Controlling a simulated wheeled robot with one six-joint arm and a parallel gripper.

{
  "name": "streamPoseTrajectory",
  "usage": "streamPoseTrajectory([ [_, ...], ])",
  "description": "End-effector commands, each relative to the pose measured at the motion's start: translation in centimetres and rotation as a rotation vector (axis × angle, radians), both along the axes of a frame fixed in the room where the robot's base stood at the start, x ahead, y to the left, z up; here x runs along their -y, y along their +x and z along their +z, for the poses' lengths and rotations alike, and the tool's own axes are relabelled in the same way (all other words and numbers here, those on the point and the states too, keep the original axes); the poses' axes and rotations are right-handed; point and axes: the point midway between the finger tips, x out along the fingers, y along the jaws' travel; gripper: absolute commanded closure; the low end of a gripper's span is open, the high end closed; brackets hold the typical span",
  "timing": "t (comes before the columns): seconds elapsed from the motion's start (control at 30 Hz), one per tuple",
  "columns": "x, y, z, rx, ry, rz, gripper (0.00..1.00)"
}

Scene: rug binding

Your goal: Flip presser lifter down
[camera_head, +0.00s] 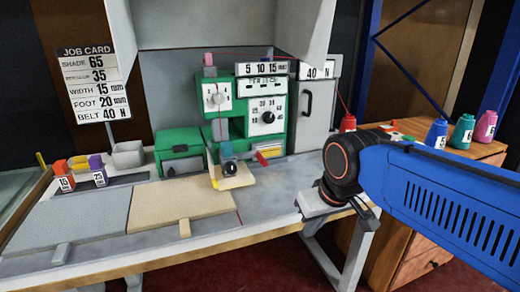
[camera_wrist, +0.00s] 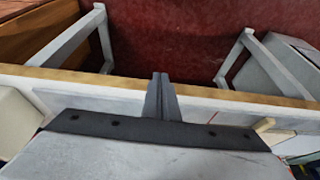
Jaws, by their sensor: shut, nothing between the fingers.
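The green sewing machine (camera_head: 235,110) stands at the back middle of the table. A small red lever (camera_head: 262,158) sticks out at its lower right, by the sewing head. It may be the presser lifter, but I cannot tell for sure, nor its exact position. A blue and black presser part (camera_head: 229,166) sits over a small cream plate (camera_head: 236,180) at the front of the machine. My gripper (camera_wrist: 161,78) is shut and empty, with its fingers together. In the head view it is at the table's right front edge, well right of the machine and apart from it.
A job card (camera_head: 90,82) hangs at the left. Two flat boards, one grey (camera_head: 75,220) and one tan (camera_head: 170,205), lie on the table's left. Coloured thread cones (camera_head: 462,133) stand on the wooden cabinet at the right. The table between gripper and machine is clear.

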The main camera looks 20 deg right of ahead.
Motion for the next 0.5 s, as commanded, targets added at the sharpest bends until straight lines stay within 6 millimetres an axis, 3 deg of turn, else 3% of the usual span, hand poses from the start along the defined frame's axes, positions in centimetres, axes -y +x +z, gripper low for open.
streamPoseTrajectory([
  [0.1, -0.1, 2.2, 2.9, -0.033, 0.013, -0.004, 1.0],
  [0.5, -0.3, 9.5, 11.3, -0.144, 0.064, -0.006, 1.0],
])
